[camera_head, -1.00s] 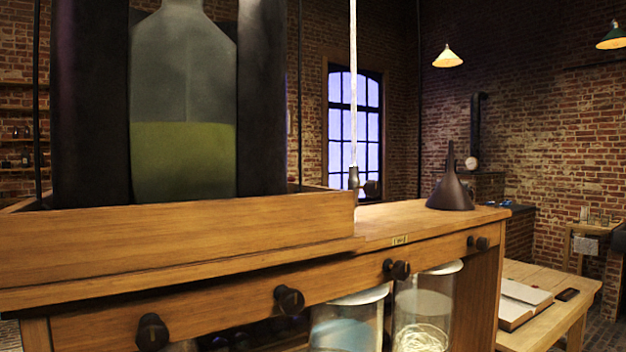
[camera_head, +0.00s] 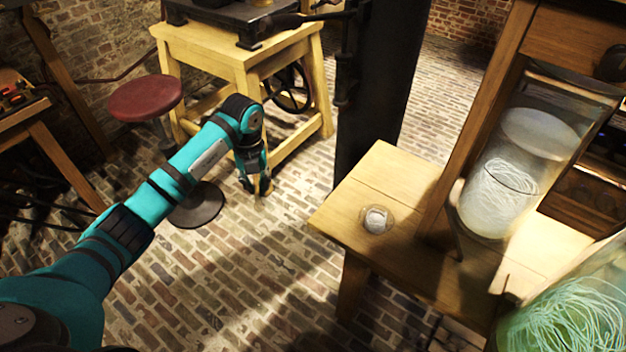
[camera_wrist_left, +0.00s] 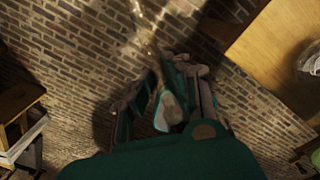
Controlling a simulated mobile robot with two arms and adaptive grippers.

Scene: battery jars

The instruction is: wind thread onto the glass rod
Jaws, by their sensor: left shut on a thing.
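My left gripper (camera_head: 260,186) hangs in the air over the brick floor, left of the small wooden table. In the left wrist view the gripper (camera_wrist_left: 165,90) is shut on a thin, pale, glassy rod (camera_wrist_left: 143,28), which runs away from the fingers toward the top edge. It looks like the glass rod; its held end is unclear. A round glass dish with a white coil of thread (camera_head: 376,219) sits on the table, apart from the gripper. It also shows at the right edge of the left wrist view (camera_wrist_left: 311,58). My right gripper is out of view.
The small wooden table (camera_head: 400,172) stands beside a dark post (camera_head: 375,100). A glass jar of pale strands (camera_head: 500,185) is to its right, and a greenish jar of strands (camera_head: 565,315) is lower right. A red stool (camera_head: 146,98) and workbench (camera_head: 235,55) stand behind my arm.

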